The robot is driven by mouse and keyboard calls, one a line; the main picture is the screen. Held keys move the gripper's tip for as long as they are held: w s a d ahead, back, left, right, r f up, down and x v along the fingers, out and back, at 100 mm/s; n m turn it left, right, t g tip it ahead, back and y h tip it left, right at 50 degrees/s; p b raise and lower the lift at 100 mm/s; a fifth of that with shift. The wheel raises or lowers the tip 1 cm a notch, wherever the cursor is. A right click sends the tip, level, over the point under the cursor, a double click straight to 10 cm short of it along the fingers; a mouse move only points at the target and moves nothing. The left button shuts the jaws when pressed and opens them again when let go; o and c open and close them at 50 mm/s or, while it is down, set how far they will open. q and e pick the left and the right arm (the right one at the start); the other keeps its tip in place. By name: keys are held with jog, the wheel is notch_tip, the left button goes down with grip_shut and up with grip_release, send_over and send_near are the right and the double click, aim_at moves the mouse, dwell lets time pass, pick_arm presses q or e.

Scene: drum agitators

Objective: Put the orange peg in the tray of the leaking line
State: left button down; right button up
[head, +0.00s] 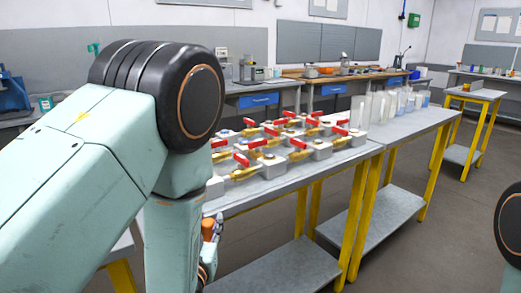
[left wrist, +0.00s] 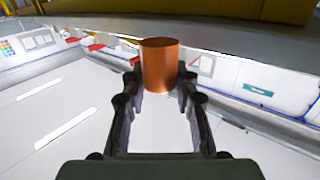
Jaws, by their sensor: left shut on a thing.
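The orange peg (left wrist: 160,66) is a short copper-orange cylinder between the two dark fingers of my left gripper (left wrist: 160,82) in the left wrist view. The fingers are shut on its sides. In the head view a small orange part of the peg (head: 208,228) shows beside my left gripper (head: 212,240), at the near end of the bench and mostly behind my arm. Several valve lines (head: 297,153) with red levers, brass bodies and grey blocks stand on the bench. I cannot tell which line leaks or make out its tray. My right gripper is not in view.
The grey bench (head: 260,195) has yellow legs and a lower shelf (head: 275,270). Clear and white containers (head: 385,105) stand on its far end. A yellow-legged stand (head: 475,95) is at the right. Open floor (head: 440,235) lies right of the bench.

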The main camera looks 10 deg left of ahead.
pick_arm(q)
jog(key=w+a+r+n+g+y+p, duration=0.2)
jog(key=w+a+r+n+y+p, duration=0.3)
jog(key=a+r, duration=0.75)
jog(key=shift+m+h, duration=0.3)
jog(key=shift+m, duration=0.6)
jog(key=f+b, duration=0.1)
jog(key=f, duration=0.1)
jog(key=w+f, duration=0.1)
jog(key=f, duration=0.1)
jog(key=d+f+b, duration=0.1)
jog(key=f, duration=0.1)
jog(key=shift+w+f+b, duration=0.25)
jog(key=shift+w+b, duration=0.05)
jog(key=shift+b, duration=0.05)
jog(key=f, duration=0.1)
jog(key=f+b, duration=0.1)
jog(key=f, duration=0.1)
jog(key=shift+s+d+f, duration=0.15)
jog(key=shift+s, duration=0.05)
jog(key=shift+w+f, duration=0.2)
jog(key=shift+s+f, duration=0.1)
jog(key=shift+s, duration=0.1)
jog(key=c, duration=1.4)
grip_release()
jog(key=shift+c, duration=0.2)
jog(key=o, duration=0.4)
jog(key=shift+w+f, duration=0.1)
jog(key=shift+w, duration=0.1)
jog(key=shift+s, duration=0.15)
